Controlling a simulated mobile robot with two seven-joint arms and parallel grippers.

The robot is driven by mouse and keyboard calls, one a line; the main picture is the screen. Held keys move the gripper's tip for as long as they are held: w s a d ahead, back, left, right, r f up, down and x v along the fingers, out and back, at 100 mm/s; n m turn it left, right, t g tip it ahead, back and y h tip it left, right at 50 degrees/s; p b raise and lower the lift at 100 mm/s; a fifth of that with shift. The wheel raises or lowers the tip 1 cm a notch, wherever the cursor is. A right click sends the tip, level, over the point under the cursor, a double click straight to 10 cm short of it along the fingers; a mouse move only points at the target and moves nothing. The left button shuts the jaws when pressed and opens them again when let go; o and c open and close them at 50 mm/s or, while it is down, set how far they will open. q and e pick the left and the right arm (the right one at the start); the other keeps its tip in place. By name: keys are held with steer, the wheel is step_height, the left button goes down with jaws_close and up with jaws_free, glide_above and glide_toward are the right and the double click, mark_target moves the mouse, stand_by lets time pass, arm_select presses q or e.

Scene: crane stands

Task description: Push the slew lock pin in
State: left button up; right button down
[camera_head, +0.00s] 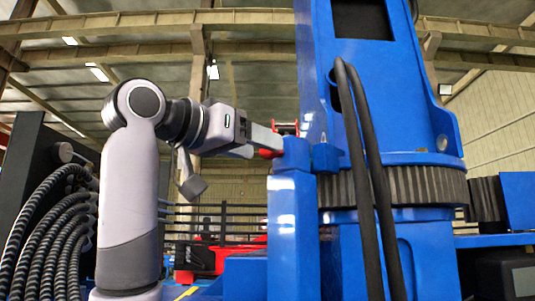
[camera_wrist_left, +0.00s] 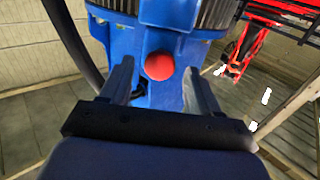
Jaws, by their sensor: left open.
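The slew lock pin shows as a round red knob (camera_wrist_left: 159,66) on the blue crane housing in the left wrist view. In the left wrist view the fingers (camera_wrist_left: 158,76) stand on either side of the knob with gaps. Whether they touch the housing, and how deep the pin sits, I cannot tell. My right gripper is not in view.
The blue crane column (camera_head: 320,85) rises beside the bracket, above a dark toothed slewing ring (camera_head: 400,186). Two black hoses (camera_head: 368,170) hang in front of the column. Ribbed black hoses (camera_head: 45,230) are at far left. A black railing (camera_head: 215,220) and red machinery stand behind.

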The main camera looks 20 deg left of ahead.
arm_select(q)
steer(key=v, duration=0.3)
stand_by(0.4)
